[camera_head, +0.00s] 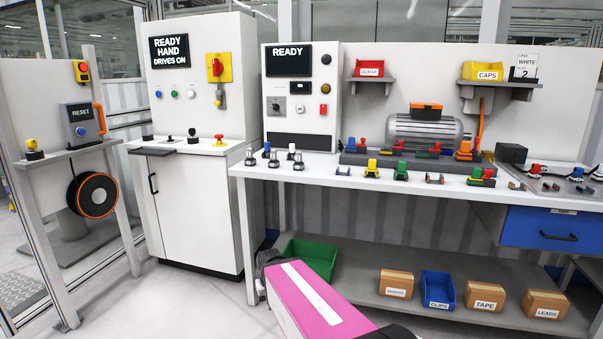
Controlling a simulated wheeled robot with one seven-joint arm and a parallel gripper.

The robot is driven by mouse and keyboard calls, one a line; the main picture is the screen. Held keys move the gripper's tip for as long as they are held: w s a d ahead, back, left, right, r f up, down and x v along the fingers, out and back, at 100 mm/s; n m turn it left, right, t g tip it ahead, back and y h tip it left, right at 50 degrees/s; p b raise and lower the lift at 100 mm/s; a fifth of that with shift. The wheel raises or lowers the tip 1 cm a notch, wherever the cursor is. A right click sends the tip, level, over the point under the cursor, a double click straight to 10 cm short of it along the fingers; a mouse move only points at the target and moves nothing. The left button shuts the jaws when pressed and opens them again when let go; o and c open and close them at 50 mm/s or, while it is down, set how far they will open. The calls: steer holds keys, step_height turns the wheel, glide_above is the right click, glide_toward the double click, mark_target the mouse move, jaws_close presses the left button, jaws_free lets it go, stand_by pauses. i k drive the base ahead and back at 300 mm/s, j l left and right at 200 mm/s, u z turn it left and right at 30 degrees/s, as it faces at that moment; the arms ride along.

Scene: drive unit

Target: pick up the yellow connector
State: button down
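A yellow connector (372,168) stands upright near the front of the long white workbench (330,176), left of a green connector (401,172). It looks free on the bench, with small blue-grey clips near it on the left. A pink part with a white stripe, which appears to be my arm, reaches up from the bottom middle, below the bench top. My gripper's fingers cannot be made out in this view.
Several coloured connectors stand on a grey rail (355,158) behind, before a grey motor (425,131). Metal fittings with knobs (299,161) stand to the left. A shelf with a yellow CAPS bin (482,71) overhangs the back right. A lower shelf holds boxes (397,283).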

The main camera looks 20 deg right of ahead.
mark_target(372, 168)
steer(key=j+z, duration=0.15)
steer(key=z, duration=0.2)
steer(key=i+j+z, duration=0.1)
steer(key=z, duration=0.2)
steer(key=l+z, duration=0.15)
steer(key=z, duration=0.2)
steer(key=l+z, duration=0.15)
steer(key=z, duration=0.15)
steer(key=i+l+u, duration=0.1)
steer(key=i, duration=0.95)
steer(key=k+j, duration=0.1)
steer(key=k, duration=0.55)
